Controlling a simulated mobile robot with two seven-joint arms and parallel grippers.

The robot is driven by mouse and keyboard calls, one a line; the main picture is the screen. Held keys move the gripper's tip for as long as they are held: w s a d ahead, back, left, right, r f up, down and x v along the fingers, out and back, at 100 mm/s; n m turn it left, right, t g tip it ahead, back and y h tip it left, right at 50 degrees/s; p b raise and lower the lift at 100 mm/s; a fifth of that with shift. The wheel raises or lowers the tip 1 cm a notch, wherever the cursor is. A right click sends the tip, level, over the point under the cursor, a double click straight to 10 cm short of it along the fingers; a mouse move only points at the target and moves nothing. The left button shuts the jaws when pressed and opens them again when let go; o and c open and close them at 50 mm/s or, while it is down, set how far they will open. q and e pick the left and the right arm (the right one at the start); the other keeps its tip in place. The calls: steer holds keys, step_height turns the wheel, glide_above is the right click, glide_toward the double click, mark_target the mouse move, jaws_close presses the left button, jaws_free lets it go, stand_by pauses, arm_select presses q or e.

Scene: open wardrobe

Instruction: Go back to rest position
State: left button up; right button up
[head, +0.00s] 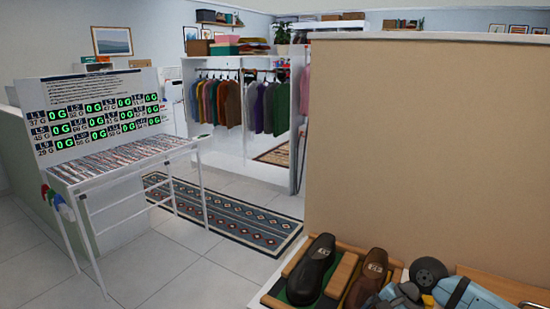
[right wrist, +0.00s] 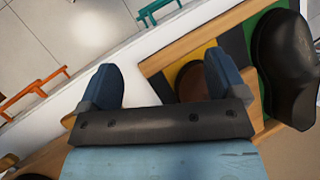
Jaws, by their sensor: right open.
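My right gripper (head: 392,294) is at the bottom right of the head view, just right of a brown shoe (head: 367,278). A black shoe (head: 311,270) lies left of the brown one on a wooden tray with coloured panels; the black shoe also shows at the right of the wrist view (right wrist: 285,62). The brown shoe is partly hidden behind a finger in the wrist view (right wrist: 188,82). My left gripper is in neither view.
A tall beige panel (head: 420,130) rises behind the shoes. A white display table (head: 125,155) with a sign of green digits stands at the left. A patterned rug (head: 225,213) and open floor lie between. Clothes (head: 220,100) hang in the wardrobe behind.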

steer(key=s+a+r+m+t+y+p, duration=0.2)
steer(key=s+a+r+m+t+y, duration=0.15)
steer(key=a+m+y, duration=0.5)
steer(key=s+a+r+m+t+y+p, duration=0.2)
steer(key=s+a+r+m+t+y, duration=0.3)
steer(key=m, duration=0.7)
steer(key=s+d+f+n+t+h+p, duration=0.1)
steer(key=s+d+f+n+h, duration=0.2)
steer(key=n, duration=0.8)
steer(key=s+d+f+n+t+h+p, duration=0.1)
steer(key=s+d+f+n+h, duration=0.2)
steer(key=s+f+n+h, duration=0.3)
steer(key=s+d+f+n+t+h+p, duration=0.1)
steer(key=s+f+n+h, duration=0.4)
steer(key=n, duration=1.1)
step_height(320, 180, down, 4)
steer(key=d+h+p, duration=0.1)
steer(key=d+h, duration=0.1)
steer(key=shift+d+t+h, duration=0.35)
steer(key=shift+d, duration=0.05)
steer(key=shift+r, duration=0.1)
